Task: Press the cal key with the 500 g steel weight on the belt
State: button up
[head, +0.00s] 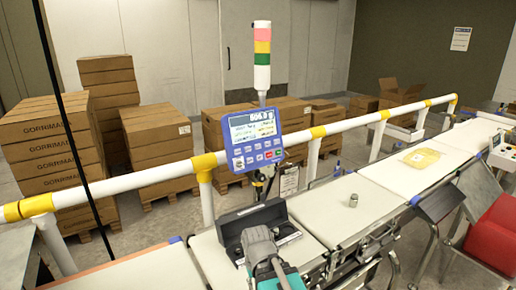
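The steel weight (353,201) is a small grey metal cylinder standing upright and alone on the pale belt (318,216), right of centre in the head view. The blue control panel (243,137) is on a post behind the belt, at the white rail. It has a lit display above rows of small keys, with a green and a red one at lower right. The key labels are too small to read, so I cannot tell which is cal. A grey and teal part of my arm shows at bottom centre. My gripper's fingers do not show.
An open black case (262,222) lies left of the weight, partly behind my arm. A white rail with yellow joints (318,132) runs behind the line.

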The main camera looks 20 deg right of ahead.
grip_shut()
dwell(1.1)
